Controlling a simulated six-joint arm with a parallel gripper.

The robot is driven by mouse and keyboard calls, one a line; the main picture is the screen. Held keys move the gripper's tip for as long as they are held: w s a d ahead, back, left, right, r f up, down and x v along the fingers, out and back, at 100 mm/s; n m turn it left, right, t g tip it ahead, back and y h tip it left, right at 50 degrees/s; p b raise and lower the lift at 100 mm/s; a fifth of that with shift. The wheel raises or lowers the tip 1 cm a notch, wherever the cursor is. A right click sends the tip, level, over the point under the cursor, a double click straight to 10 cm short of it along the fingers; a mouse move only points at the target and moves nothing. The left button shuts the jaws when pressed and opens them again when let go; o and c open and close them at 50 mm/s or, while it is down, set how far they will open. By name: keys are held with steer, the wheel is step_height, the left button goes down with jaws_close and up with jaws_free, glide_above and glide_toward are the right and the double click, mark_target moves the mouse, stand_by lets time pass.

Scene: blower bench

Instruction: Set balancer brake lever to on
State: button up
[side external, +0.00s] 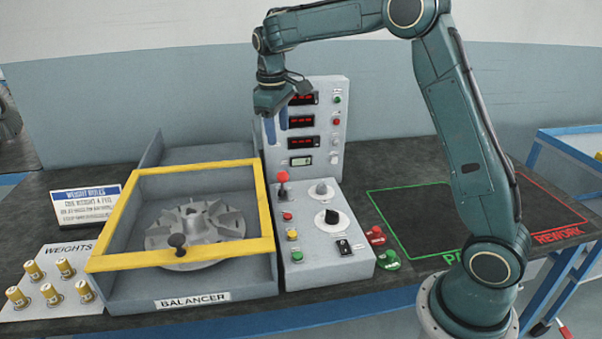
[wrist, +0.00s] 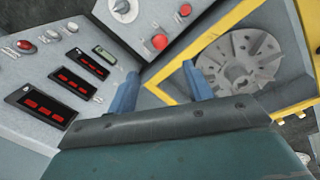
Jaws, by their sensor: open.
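A lever with a red knob (side external: 283,178) stands up from the grey control box beside the balancer (side external: 193,302). A red round top, which looks like the same lever, shows in the wrist view (wrist: 160,42). No on or off marking for it is readable. My gripper (side external: 276,130) is open and empty, with its blue fingers pointing down in front of the upright display panel, above and behind the lever. In the wrist view my gripper's fingers (wrist: 160,85) are spread apart, with the red top beyond the gap between them. Neither finger touches the lever.
A yellow frame (side external: 265,210) lies over the balancer tub and its finned rotor (side external: 195,228). The control box also has a black dial (side external: 332,218), buttons and a switch. The display panel (side external: 331,92) rises behind. Weights (side external: 48,292) stand at left.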

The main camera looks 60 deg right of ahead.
mark_target(282, 172)
steer(key=f, duration=0.4)
steer(key=d+f, duration=0.1)
steer(key=f, duration=0.8)
steer(key=shift+w+d+f, duration=0.1)
steer(key=shift+d+f, duration=0.05)
steer(key=shift+d, duration=0.2)
jaws_close()
